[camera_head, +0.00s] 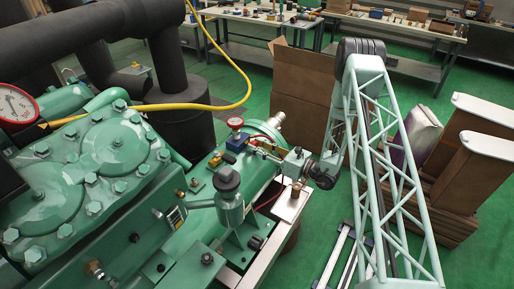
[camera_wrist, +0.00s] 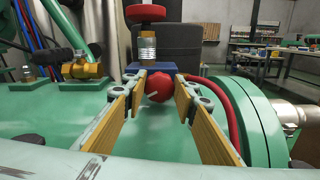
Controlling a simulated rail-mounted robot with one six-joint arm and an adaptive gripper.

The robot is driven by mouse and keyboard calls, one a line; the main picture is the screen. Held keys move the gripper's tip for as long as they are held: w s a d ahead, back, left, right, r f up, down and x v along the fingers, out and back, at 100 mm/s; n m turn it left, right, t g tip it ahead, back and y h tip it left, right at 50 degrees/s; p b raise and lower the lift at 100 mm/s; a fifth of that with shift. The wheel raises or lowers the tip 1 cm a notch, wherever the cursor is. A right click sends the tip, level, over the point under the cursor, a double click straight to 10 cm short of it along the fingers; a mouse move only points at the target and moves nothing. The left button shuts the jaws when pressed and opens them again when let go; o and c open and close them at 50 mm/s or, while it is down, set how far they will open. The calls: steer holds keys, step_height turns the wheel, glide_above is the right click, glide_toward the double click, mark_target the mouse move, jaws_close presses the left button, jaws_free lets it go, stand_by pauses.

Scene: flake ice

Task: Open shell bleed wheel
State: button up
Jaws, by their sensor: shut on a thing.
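A small round red wheel (camera_wrist: 158,88) sits in the centre of the wrist view, in front of a blue valve block (camera_wrist: 133,71). My gripper (camera_wrist: 160,82) has its two tan-padded fingers closed in on the wheel from left and right. In the head view my gripper (camera_head: 256,148) reaches in from the right at the blue block (camera_head: 237,142), above the green shell (camera_head: 262,134). The wheel is mostly hidden there by the fingers. How far the wheel is turned cannot be told.
A red-rimmed gauge (camera_head: 235,123) stands above the block on a threaded fitting (camera_wrist: 147,46). A brass valve (camera_wrist: 82,70) is at left. A red hose (camera_wrist: 232,96) and a green flange (camera_wrist: 258,118) are close on the right. A cardboard box (camera_head: 303,82) stands behind.

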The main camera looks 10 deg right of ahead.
steer(key=n+b, duration=0.3)
steer(key=n, duration=0.1)
steer(key=shift+s+f+n, duration=0.1)
steer(key=shift+f+n, duration=0.05)
steer(key=shift+n, duration=0.15)
steer(key=n+b, duration=0.4)
steer(key=shift+s+a+n, duration=0.1)
steer(key=shift+a+n, duration=0.05)
steer(key=shift+n, duration=0.25)
steer(key=o, duration=0.9)
steer(key=shift+m+p, duration=0.3)
steer(key=shift+p, duration=0.1)
